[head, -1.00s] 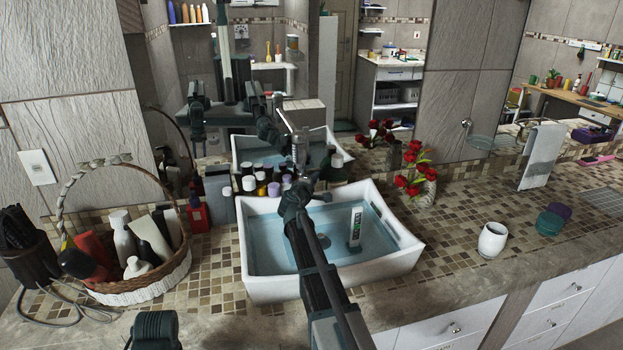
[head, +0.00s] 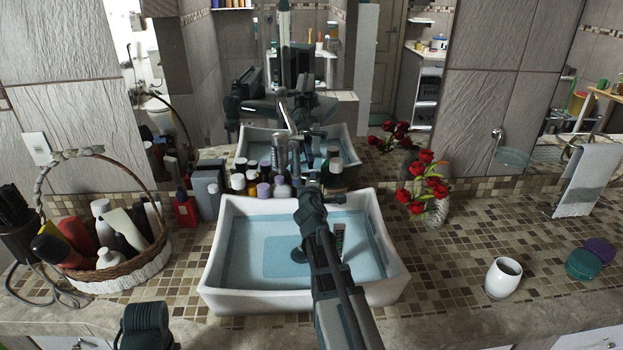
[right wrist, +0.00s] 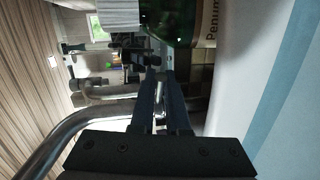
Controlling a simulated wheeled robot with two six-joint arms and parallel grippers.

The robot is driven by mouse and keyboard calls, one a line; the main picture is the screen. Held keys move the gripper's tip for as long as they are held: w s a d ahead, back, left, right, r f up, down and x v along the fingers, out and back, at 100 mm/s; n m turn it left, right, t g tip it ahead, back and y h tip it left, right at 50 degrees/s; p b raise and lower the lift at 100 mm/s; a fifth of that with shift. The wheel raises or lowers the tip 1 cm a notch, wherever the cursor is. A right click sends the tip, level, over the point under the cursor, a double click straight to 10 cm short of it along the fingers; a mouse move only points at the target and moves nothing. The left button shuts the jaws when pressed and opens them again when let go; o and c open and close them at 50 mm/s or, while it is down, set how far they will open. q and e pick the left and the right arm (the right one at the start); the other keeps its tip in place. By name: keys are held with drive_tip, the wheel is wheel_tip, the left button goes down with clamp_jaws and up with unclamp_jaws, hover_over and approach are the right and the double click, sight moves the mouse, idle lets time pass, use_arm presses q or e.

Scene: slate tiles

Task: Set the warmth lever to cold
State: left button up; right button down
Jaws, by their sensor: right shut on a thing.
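The chrome faucet (head: 280,150) stands behind the white sink (head: 215,290), among small bottles. A thin chrome handle rises at its top in the head view. My right gripper (head: 309,190) reaches over the sink toward the faucet; my own arm hides much of its fingers there. In the right wrist view, its two dark fingers (right wrist: 159,85) are close together on a small chrome piece (right wrist: 161,103), which looks like the warmth lever. A curved chrome pipe (right wrist: 80,122) runs beside them. Hot and cold marks cannot be made out. Part of my left arm shows at the bottom left; its gripper does not.
Small bottles (head: 264,190) crowd behind the sink. A tube (head: 339,238) is in the basin. A basket of bottles (head: 120,275) stands left. Red flowers in a vase (head: 436,210) and a white cup (head: 503,278) stand right. A mirror backs the counter.

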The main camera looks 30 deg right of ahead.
idle(0.3)
drive_tip(key=c, duration=0.9)
unclamp_jaws()
